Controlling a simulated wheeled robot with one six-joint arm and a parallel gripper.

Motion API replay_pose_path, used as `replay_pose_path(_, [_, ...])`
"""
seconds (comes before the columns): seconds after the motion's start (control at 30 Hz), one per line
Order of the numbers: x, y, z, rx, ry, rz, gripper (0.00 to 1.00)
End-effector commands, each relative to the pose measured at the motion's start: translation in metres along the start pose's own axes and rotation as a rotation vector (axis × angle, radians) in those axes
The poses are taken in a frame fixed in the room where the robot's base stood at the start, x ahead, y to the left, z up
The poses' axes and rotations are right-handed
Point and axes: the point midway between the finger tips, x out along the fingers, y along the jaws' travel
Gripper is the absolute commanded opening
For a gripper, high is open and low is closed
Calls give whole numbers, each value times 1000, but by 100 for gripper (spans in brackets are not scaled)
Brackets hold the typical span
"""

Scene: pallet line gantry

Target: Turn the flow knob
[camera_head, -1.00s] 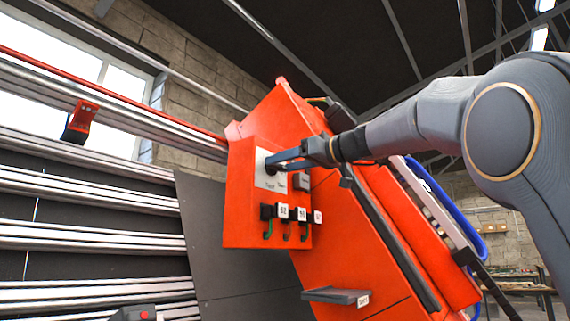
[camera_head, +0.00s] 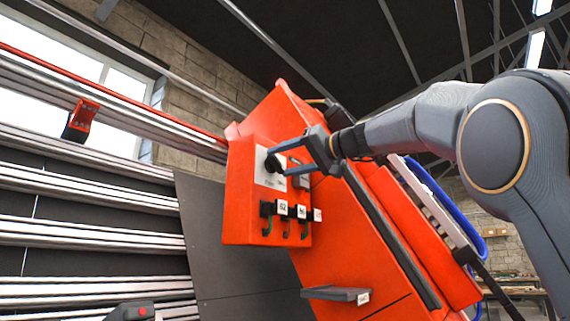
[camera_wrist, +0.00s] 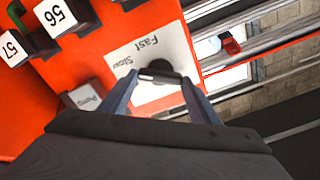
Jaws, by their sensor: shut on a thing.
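The flow knob (camera_head: 272,163) is a small dark knob on a white plate (camera_head: 265,180) on the orange control box. In the wrist view the knob (camera_wrist: 160,75) sits between my fingertips, beside the words "Fast" and "Slow" on the white plate (camera_wrist: 122,60). My gripper (camera_head: 284,160) reaches it from the right and is shut on it. In the wrist view my gripper's (camera_wrist: 158,82) two fingers come up from below, one on each side of the knob. The fingers hide part of the knob.
A grey labelled button (camera_wrist: 82,97) is close beside the left finger. Several numbered hooks or levers (camera_head: 283,208) line the box's lower edge. A grey ledge (camera_head: 335,294) sticks out below. Metal rails (camera_head: 90,180) run along the left.

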Motion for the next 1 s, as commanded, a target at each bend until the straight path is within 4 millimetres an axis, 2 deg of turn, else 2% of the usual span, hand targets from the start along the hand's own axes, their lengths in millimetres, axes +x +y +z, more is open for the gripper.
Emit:
replay_pose_path(0.4, [0, 0, -1, 194, 2, 0, 34])
replay_pose_path(0.93, [0, 0, -1, 220, 3, 0, 34])
replay_pose_path(0.97, [0, 0, -1, 220, 3, 0, 58])
replay_pose_path(1.0, [0, 0, -1, 220, 3, 0, 65])
